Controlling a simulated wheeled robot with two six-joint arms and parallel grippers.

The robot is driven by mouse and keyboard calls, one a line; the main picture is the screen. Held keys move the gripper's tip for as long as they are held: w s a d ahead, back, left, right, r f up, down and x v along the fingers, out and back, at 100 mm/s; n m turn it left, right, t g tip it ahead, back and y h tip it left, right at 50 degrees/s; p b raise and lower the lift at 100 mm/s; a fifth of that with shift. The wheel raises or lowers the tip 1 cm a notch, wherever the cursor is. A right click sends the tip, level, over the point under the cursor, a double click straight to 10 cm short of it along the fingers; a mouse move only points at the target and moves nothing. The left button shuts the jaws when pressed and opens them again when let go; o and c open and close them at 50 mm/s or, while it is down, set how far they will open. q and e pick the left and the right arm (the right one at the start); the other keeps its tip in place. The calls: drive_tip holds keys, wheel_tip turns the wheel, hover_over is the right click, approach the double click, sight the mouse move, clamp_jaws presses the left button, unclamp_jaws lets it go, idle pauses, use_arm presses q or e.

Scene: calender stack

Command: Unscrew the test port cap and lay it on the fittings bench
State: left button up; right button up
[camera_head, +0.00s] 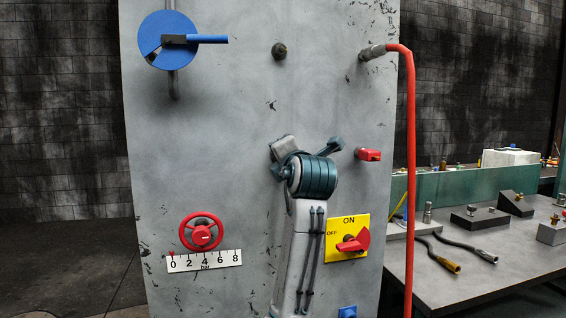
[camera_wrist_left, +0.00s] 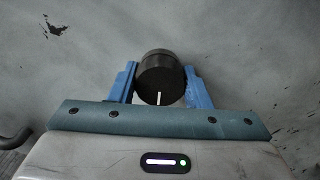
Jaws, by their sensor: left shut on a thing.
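In the left wrist view a black round cap (camera_wrist_left: 160,70) with a white mark on its near edge sits between the two blue fingers of my left gripper (camera_wrist_left: 159,88). The fingers are shut on its sides. The grey panel is close behind it; I cannot tell whether the cap still touches it. In the head view my left arm rises in front of the panel (camera_head: 240,120), and its wrist hides the fingers and the held cap. The fittings bench (camera_head: 470,285) stands at the right, beyond the panel's edge. My right gripper is not in view.
The panel carries a blue valve (camera_head: 165,52), a dark knob (camera_head: 279,51), a red handwheel (camera_head: 201,233), a yellow switch plate (camera_head: 335,225) and a small red handle (camera_head: 369,155). A red hose (camera_head: 410,150) hangs between panel and bench. Blocks and two short hoses lie on the bench.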

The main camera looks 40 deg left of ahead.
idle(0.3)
use_arm(q)
drive_tip(key=shift+n+b, duration=0.8)
drive_tip(key=shift+b, duration=0.2)
drive_tip(key=shift+r+n, duration=0.1)
drive_tip(key=shift+n, duration=0.2)
drive_tip(key=o, duration=1.1)
